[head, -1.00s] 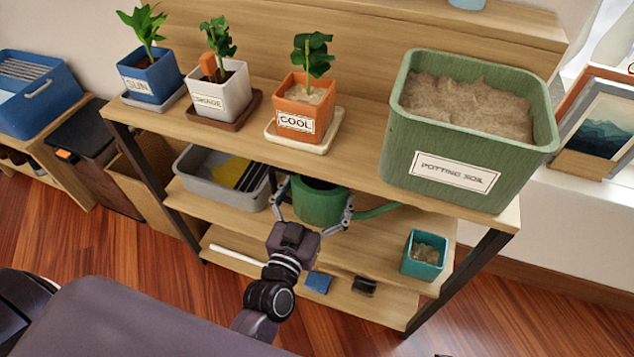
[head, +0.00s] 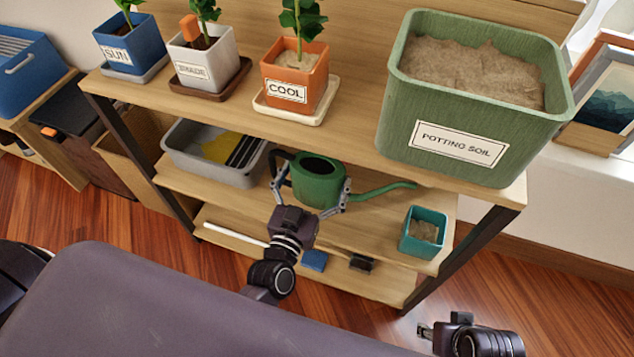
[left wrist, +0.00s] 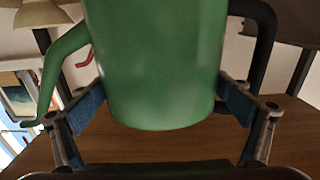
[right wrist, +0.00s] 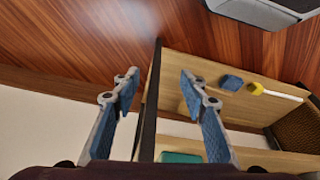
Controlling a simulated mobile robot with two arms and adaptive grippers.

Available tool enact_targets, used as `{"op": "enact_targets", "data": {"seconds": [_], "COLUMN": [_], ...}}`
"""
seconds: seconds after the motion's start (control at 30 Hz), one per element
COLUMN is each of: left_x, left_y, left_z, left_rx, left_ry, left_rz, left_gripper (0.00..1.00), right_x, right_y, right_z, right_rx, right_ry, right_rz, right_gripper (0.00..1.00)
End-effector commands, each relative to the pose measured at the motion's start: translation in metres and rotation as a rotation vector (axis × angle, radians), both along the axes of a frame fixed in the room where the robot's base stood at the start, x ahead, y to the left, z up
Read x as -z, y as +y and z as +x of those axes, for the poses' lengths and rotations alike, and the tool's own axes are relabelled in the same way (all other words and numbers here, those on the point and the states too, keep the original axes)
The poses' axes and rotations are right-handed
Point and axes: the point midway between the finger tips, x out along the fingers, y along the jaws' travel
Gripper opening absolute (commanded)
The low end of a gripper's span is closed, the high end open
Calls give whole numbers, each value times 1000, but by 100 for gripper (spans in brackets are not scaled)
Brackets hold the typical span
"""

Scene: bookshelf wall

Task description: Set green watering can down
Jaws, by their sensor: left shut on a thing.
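The green watering can (head: 318,184) is upright at the middle shelf (head: 390,225), under the top board, with its spout to the right. My left gripper (head: 312,200) is shut around the can's body, one finger on each side. The can fills the middle of the left wrist view (left wrist: 160,60), with blue finger pads at its sides. Whether its base touches the shelf I cannot tell. My right gripper (right wrist: 158,80) is open and empty, its fingers apart near a dark shelf post. In the head view it is low at the right (head: 432,331).
A grey bin (head: 212,172) stands left of the can, and a teal pot (head: 424,232) stands to the right. Above are a large green potting soil tub (head: 455,150) and potted plants, including the orange COOL pot (head: 295,80). A blue block (head: 314,260) lies on the lower shelf.

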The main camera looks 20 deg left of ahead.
Motion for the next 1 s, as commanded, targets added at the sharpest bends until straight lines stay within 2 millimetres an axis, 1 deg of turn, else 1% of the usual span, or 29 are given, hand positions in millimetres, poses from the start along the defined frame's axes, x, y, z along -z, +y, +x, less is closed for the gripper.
{"op": "enact_targets", "data": {"seconds": [0.07,0.3,0.4,0.5,0.83,0.93,0.97,1.0], "left_x": [1,22,28,31,31,34,38,37], "left_y": [0,0,0,0,0,0,0,0], "left_z": [1,1,1,1,1,1,0,0], "left_rx": [-1,0,0,-1,-2,-1,1,1], "left_ry": [-7,-6,-7,-8,-7,-7,1,1], "left_rz": [0,1,1,0,0,0,1,1], "left_gripper": [65,65,65,65,65,65,95,100], "right_x": [-4,-34,-46,-52,-55,-54,-55,-55], "right_y": [0,-1,-2,-2,-3,-3,-3,-3], "right_z": [0,-5,-8,-10,-11,-11,-11,-11], "right_rx": [0,2,3,3,3,3,3,3], "right_ry": [-4,-22,-27,-29,-28,-29,-29,-30], "right_rz": [0,1,2,1,1,1,1,1], "right_gripper": [40,40,40,40,40,40,40,40]}}
